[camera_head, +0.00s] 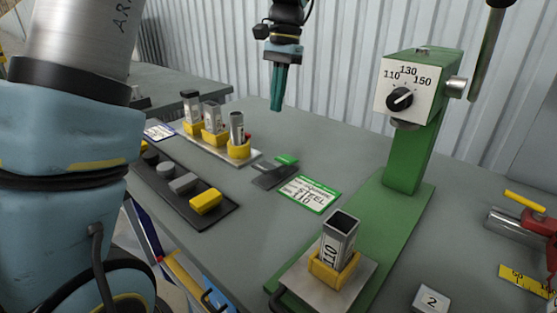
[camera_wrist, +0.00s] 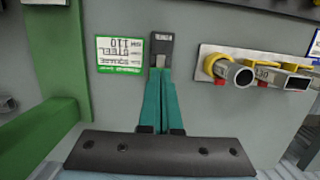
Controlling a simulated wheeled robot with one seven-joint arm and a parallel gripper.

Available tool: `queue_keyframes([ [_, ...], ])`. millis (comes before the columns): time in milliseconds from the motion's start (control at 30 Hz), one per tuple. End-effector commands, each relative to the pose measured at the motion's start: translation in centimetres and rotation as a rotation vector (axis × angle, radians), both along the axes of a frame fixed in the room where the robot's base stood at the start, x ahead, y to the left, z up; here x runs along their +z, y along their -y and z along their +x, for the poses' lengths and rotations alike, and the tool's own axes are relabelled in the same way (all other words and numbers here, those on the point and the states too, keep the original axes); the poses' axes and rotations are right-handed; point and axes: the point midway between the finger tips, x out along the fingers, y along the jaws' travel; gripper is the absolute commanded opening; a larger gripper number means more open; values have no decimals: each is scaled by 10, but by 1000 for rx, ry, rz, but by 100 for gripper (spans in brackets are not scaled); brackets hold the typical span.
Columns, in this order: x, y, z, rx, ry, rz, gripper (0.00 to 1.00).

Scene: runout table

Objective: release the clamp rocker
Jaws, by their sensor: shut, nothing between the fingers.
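The clamp rocker appears to be the small dark rocker switch (camera_head: 272,176) with a green end, lying on the grey table beside the green-edged card; its label cannot be read. In the wrist view the dark part of the rocker (camera_wrist: 161,44) shows just beyond my fingertips, and the fingers hide the rest. My gripper (camera_head: 277,107) has teal fingers and points down above the table. It is shut and empty, and looks clear of the rocker. The fingers also show in the wrist view (camera_wrist: 160,72).
The green-edged card (camera_head: 309,194) lies right of the rocker. A green stand (camera_head: 408,150) carries a dial reading 110, 130, 150. A square tube (camera_head: 340,238) sits in a yellow holder in front. A tube rack (camera_head: 220,146) and a black strip of blocks (camera_head: 165,185) lie left.

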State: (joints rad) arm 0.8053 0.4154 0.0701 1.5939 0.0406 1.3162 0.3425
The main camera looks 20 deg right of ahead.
Motion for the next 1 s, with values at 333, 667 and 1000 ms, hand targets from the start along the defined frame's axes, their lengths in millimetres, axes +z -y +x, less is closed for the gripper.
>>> queue_keyframes([
  [333, -12, -3, -1, 2, -1, 2, 0],
  [667, -73, -14, -8, 2, -4, 4, 0],
  [1000, -126, -23, -12, 1, -2, 1, 0],
])
